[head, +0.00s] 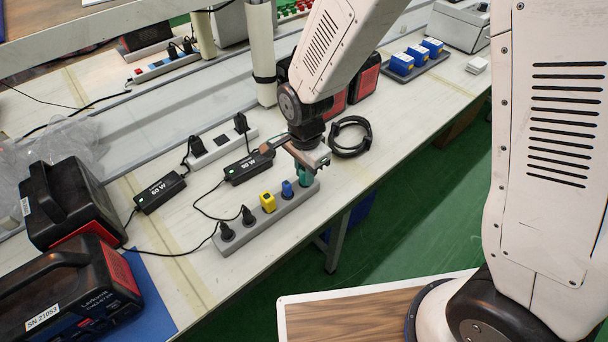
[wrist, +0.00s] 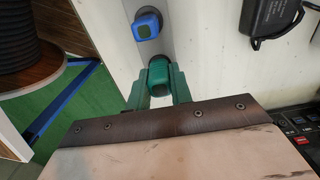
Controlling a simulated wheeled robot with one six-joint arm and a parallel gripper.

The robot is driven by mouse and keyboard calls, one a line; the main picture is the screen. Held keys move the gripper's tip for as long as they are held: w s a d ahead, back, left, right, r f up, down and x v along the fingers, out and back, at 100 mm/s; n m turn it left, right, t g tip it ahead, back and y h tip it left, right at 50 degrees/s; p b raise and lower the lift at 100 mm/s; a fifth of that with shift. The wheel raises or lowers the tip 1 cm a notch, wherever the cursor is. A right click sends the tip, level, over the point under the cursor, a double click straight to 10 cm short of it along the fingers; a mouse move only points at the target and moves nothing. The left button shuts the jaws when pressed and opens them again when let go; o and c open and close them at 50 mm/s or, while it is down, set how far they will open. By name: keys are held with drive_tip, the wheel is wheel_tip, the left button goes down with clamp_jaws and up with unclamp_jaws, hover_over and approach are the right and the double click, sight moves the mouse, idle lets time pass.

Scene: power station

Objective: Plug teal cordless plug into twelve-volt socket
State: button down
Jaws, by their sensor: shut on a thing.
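The teal plug (wrist: 158,78) is between the fingers of my gripper (wrist: 158,92) in the wrist view. In the head view my gripper (head: 303,172) is over the right end of a grey socket strip (head: 245,235), with the teal plug (head: 305,178) below it. The gripper is shut on the plug. The plug is at the strip's end; whether it is seated in the end socket cannot be told, as the gripper and plug hide the opening. A blue plug (head: 287,190), a yellow plug (head: 268,202) and two black plugs (head: 248,215) stand in the same strip.
Two 60 W adapters (head: 160,193) and a white power strip (head: 222,148) lie behind the strip. A coiled black cable (head: 350,136) lies to the right. Black-and-red power stations (head: 70,200) stand at left. The table's front edge is close to the strip.

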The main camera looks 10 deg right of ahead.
sight(304, 169)
drive_tip(key=shift+r, duration=3)
